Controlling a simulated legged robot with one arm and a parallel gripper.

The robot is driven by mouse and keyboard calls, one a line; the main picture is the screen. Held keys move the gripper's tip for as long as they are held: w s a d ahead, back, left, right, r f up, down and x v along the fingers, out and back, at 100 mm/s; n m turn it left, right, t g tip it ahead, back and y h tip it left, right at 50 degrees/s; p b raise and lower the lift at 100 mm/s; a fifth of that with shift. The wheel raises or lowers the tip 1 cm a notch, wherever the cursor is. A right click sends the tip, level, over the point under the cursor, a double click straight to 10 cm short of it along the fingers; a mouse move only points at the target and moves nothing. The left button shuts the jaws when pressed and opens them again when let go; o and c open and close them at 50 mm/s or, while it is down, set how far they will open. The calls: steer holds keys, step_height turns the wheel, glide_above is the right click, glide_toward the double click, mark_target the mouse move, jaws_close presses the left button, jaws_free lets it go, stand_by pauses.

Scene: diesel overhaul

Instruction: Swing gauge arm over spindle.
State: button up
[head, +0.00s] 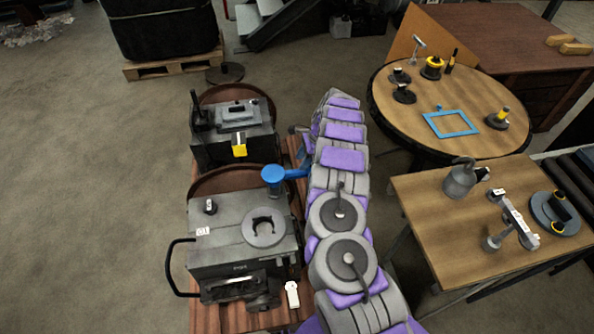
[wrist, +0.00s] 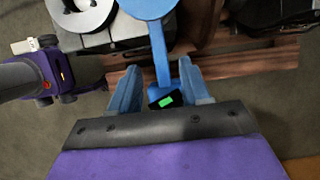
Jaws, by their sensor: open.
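The blue gauge arm (head: 273,174) has a round head and a thin stem. In the head view it is beside the near grey machine's (head: 215,234) back right corner. In the wrist view its round head (wrist: 148,5) is at the top edge and its stem runs down between my fingers. A dark block with a green display (wrist: 165,101) is at the stem's lower end. My gripper (wrist: 159,68) is open around the stem. A grey disc with a C-shaped opening (head: 265,227) lies on the machine's top; I cannot tell whether it is the spindle.
A second dark machine (head: 232,135) with a yellow part stands behind. A round table (head: 465,95) and a square wooden table (head: 425,200) with tools stand to the right. The floor at left is clear. My purple arm covers the middle.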

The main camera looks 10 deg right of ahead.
mark_target(295, 171)
steer(key=b+x, duration=0.1)
steer(key=x, duration=0.4)
steer(key=shift+a+f, duration=0.2)
steer(key=shift+a, duration=0.1)
steer(key=shift+d, duration=0.1)
steer(key=shift+c, duration=0.2)
jaws_close()
